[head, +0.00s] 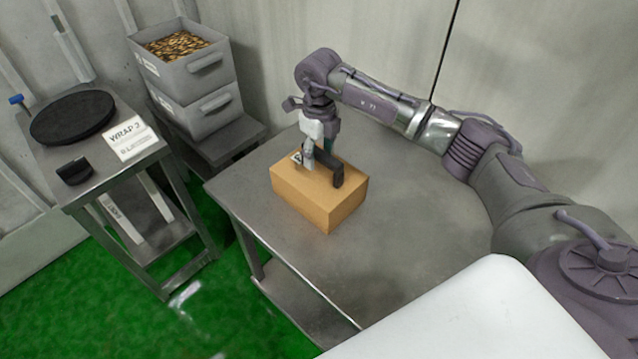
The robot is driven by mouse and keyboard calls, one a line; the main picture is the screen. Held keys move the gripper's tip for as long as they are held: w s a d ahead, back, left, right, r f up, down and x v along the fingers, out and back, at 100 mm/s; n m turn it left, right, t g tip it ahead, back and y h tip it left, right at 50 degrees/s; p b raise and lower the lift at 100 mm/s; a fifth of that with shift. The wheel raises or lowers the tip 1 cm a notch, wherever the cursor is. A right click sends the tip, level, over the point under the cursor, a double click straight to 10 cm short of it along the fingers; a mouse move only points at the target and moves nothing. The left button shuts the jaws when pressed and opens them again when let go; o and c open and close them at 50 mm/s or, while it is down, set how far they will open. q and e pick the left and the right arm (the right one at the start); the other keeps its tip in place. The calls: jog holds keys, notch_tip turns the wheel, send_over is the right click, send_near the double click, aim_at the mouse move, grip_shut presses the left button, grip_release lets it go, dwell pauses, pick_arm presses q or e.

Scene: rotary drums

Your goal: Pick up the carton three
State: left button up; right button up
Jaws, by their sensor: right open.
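One brown carton (308,207) sits on the metal table (415,245), towards its left side. My right gripper (322,172) is directly over the carton with its fingers pointing down and spread apart. One dark finger reaches down at the carton's right part, and the other is near its left part. I cannot tell whether the fingers touch the carton. A white label on the carton's top is partly hidden by the gripper, and its number is too small to read. My left gripper is not in view.
A small metal stand (85,195) at the left bears a black round disc (72,117), a "WRAP 2" sign (130,138) and a small black block (74,171). Stacked grey bins (190,70) stand behind. The table's right and front parts are clear. A wall runs behind the table.

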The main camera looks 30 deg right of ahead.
jog(key=shift+f, duration=0.15)
grip_shut()
dwell(0.4)
